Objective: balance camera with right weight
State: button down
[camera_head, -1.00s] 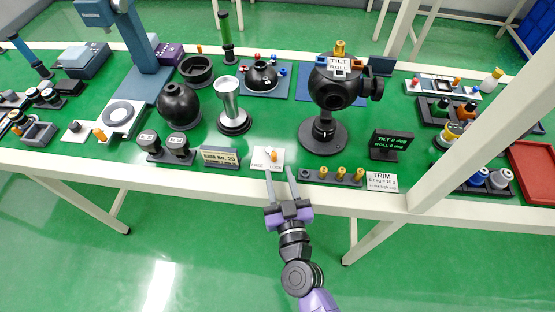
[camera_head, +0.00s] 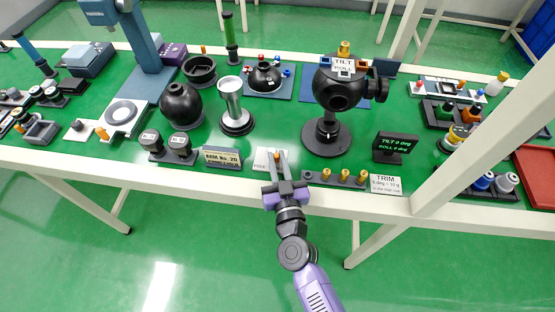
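The black ball-shaped camera (camera_head: 338,90) stands on a round-based stand at the centre right. A brass weight (camera_head: 345,48) sits on its top, above the TILT/ROLL label. The dark display (camera_head: 394,146) beside it reads TILT 0 deg, ROLL 0 deg. Several brass weights (camera_head: 344,175) stand in a black rack at the table's front, by the TRIM card (camera_head: 385,184). My gripper (camera_head: 279,162) is at the white FREE/LOCK plate (camera_head: 262,158), its fingers close together at the small orange lever (camera_head: 278,154). The fingers partly hide the plate; the grip appears closed on the lever.
A card reading No. 20 (camera_head: 221,157) and two dark weights (camera_head: 165,146) stand left of my gripper. A silver cylinder (camera_head: 232,104) stands behind. A white post (camera_head: 485,125) crosses the right side. The green table (camera_head: 275,128) has some free room behind the plate.

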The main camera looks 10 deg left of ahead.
aim_at(263, 166)
jog(key=shift+a+r+h+p, duration=0.15)
jog(key=shift+h+p, duration=0.15)
jog(key=shift+p, duration=0.3)
jog(key=h+p, duration=0.1)
jog(key=m+p, duration=0.1)
jog(key=p, duration=0.1)
jog(key=shift+s+a+r+m+t+h, duration=0.1)
jog(key=shift+a+r+m+t+h, duration=0.1)
jog(key=shift+a+m+t+h, duration=0.15)
jog(key=m+h+p, duration=0.1)
jog(key=a+m+h+p, duration=0.1)
jog(key=h, duration=0.1)
jog(key=shift+s+f, duration=0.1)
jog(key=shift+f, duration=0.1)
jog(key=m+h+b, duration=0.1)
jog(key=a+m+h+b, duration=0.1)
jog(key=h, duration=0.1)
jog(key=m+h, duration=0.1)
jog(key=h, duration=0.1)
jog(key=shift+a+f+b, duration=0.2)
jog(key=shift+f+b, duration=0.15)
jog(key=shift+b, duration=0.05)
jog(key=shift+a+m+g+h+b, duration=0.15)
jog(key=shift+m+g+h+b, duration=0.45)
jog(key=shift+h+b, duration=0.3)
jog(key=shift+a+r+m+g+h+b, duration=0.15)
jog(key=shift+m+g+h+b, duration=0.35)
jog(key=shift+h+b, duration=0.3)
